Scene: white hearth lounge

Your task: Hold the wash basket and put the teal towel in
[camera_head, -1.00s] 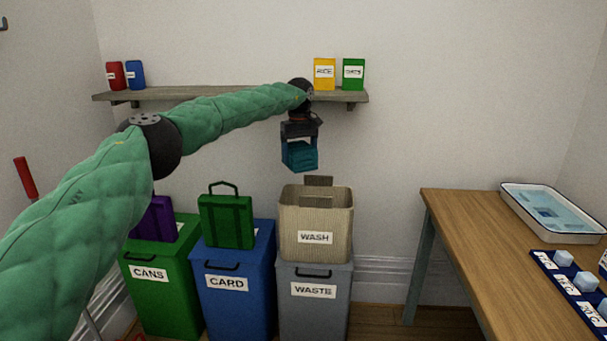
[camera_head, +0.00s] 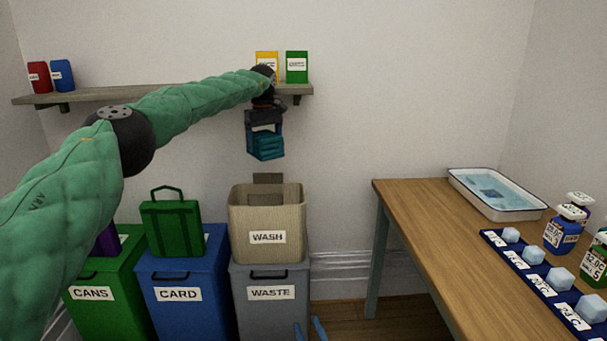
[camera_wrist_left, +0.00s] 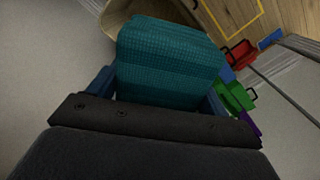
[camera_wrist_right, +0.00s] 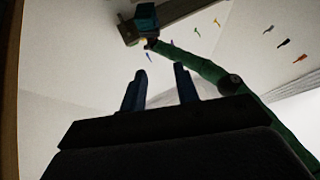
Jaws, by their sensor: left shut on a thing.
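The teal towel (camera_head: 267,146) is a folded block hanging below my left gripper (camera_head: 265,131), which is shut on it. In the left wrist view the towel (camera_wrist_left: 170,62) sits between the fingers. Gripper and towel are in the air above the beige wash basket (camera_head: 268,220), apart from it. The basket stands upright on the grey waste bin, labelled WASH, with a raised grip piece at its back rim. Its inside is mostly hidden. My right gripper (camera_head: 311,330) shows only blue fingertips at the bottom edge. In the right wrist view its fingers (camera_wrist_right: 160,90) are apart and empty.
The waste bin (camera_head: 270,312), card bin (camera_head: 183,312) and cans bin (camera_head: 100,312) stand in a row. A green case (camera_head: 172,226) is on the card bin. A shelf (camera_head: 170,92) runs behind the left arm. A wooden table (camera_head: 425,225) with a white tray (camera_head: 497,209) stands right.

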